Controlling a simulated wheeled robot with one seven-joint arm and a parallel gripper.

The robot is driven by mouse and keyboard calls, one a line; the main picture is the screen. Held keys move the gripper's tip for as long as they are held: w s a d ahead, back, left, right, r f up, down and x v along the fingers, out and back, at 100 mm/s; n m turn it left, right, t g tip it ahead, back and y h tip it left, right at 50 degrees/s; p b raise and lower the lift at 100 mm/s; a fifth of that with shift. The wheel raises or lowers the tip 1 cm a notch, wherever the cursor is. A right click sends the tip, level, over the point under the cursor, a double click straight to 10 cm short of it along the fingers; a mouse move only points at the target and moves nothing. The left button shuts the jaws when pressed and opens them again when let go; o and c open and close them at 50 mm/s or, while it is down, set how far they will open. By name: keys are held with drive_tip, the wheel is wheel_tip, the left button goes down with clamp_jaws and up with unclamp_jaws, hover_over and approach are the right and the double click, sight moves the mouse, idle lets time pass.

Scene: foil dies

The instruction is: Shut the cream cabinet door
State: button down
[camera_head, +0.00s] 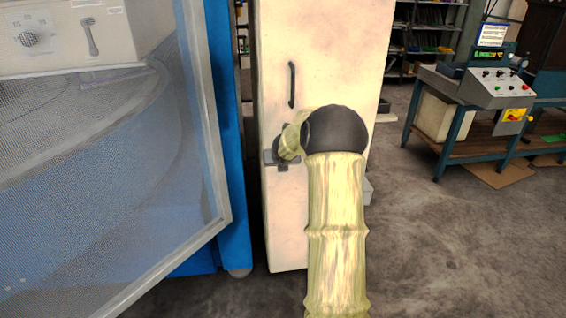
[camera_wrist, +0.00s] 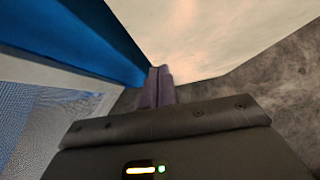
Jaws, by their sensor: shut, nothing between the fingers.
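The cream cabinet door (camera_head: 335,60) is a tall pale panel in the middle of the head view. It has a dark vertical handle (camera_head: 292,85) at upper left, and my arm covers part of its lower right. I cannot tell how far the door stands open. My gripper (camera_head: 278,160) is in front of the panel's left part, below the handle. In the wrist view, my gripper's fingers (camera_wrist: 157,76) are together and empty, with their tips near the lower left edge of the cream surface (camera_wrist: 220,35). Whether they touch it is unclear.
A blue frame (camera_head: 228,130) stands close left of the cream panel, with a dark narrow gap between. A large mesh panel (camera_head: 110,190) fills the left. A bench with a control box (camera_head: 490,88) stands at right. The floor (camera_head: 450,235) in front of it is clear.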

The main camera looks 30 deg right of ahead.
drive_tip(key=shift+p+v, duration=0.4)
drive_tip(key=shift+v, duration=2.45)
drive_tip(key=shift+a, duration=0.1)
